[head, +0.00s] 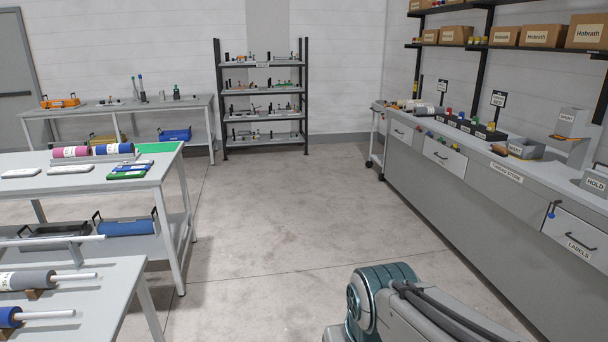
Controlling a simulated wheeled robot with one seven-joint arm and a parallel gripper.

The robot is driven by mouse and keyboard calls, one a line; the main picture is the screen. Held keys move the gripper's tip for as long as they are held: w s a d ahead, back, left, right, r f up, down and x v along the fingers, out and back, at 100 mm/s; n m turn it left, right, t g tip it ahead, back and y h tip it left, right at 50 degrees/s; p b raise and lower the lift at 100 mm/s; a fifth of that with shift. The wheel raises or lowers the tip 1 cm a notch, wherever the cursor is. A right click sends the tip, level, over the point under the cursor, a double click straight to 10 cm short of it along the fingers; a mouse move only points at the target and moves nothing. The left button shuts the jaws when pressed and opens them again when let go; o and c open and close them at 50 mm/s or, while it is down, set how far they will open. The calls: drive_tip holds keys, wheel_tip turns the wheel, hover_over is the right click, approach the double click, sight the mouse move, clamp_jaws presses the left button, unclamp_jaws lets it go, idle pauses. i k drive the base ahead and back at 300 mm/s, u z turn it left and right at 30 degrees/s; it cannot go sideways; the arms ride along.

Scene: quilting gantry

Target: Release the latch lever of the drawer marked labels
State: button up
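The drawer marked labels (572,236) is in the front of the long grey counter at the right edge of the head view. It has a white front, a dark bar handle (580,241) and a "LABELS" tag (578,249) below the handle. A small lever with a blue end (551,213) hangs at the drawer's upper left; it looks like the latch lever. The drawer appears shut. My arm shows at the bottom centre-right, apart from the counter. My gripper is not in view.
The counter top (463,129) carries bins, a holder marked "HOLD" (595,184) and small coloured parts. Two more white drawers (444,156) are further along. Worktables with rolls stand at left, a shelf rack (262,98) at the back. The concrete floor (270,220) between is clear.

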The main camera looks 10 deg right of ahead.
sight(550, 215)
drive_tip(key=z, duration=0.2)
drive_tip(key=i, duration=1.6)
drive_tip(key=z, duration=1.45)
drive_tip(key=i, duration=1.1)
drive_tip(key=z, duration=0.85)
drive_tip(key=i, duration=1.15)
drive_tip(key=u, duration=0.1)
